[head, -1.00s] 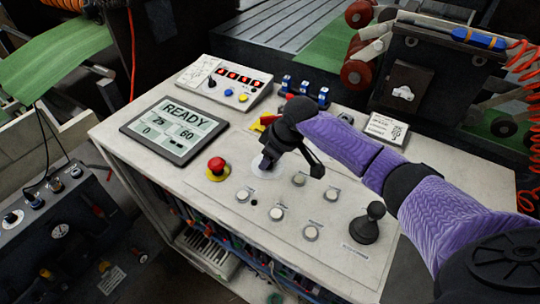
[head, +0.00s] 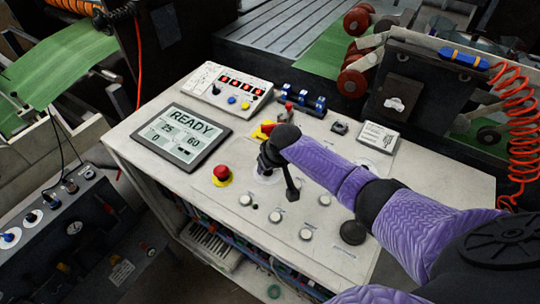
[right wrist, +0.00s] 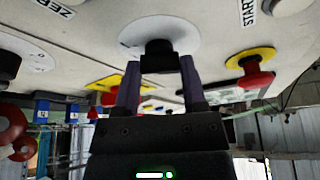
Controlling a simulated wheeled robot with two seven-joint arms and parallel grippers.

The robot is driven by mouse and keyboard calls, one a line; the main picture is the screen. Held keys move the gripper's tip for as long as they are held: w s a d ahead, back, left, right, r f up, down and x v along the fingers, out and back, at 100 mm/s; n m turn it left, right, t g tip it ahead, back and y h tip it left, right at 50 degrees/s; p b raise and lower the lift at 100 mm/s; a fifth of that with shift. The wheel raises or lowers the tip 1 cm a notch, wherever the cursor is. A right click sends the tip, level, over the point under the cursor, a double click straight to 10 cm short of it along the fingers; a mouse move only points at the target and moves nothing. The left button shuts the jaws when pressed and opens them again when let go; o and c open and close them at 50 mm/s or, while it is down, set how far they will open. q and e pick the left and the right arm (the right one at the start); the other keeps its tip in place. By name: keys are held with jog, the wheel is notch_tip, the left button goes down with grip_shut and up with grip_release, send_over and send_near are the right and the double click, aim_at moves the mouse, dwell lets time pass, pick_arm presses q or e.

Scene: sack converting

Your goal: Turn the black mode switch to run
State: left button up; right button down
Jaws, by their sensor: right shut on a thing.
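The black mode switch (right wrist: 159,54) is a dark knob on a white round dial plate (right wrist: 185,30) in the right wrist view. My right gripper (right wrist: 160,68) is shut on it, one finger on each side. In the head view my right gripper (head: 268,160) comes down onto the white dial plate (head: 259,179), beside the red stop button (head: 222,174), and hides the switch. The dial's markings are too small or covered to read, so I cannot tell which position the switch points to. My left gripper is not in view.
A READY display (head: 180,136) lies left on the panel (head: 300,262). A box with red digits (head: 231,92) and blue switches (head: 303,104) stand behind. White buttons (head: 275,216) and a black knob (head: 352,232) lie in front. In the wrist view, a red button (right wrist: 255,78) is close by.

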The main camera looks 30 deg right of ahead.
jog(key=shift+a+r+m+p, duration=0.1)
jog(key=shift+r+m+p, duration=0.05)
jog(key=shift+m+p, duration=0.45)
jog(key=shift+m+h+p, duration=0.35)
jog(key=shift+m+h, duration=0.15)
jog(key=shift+m, duration=0.6)
jog(key=shift+c, duration=0.7)
grip_release()
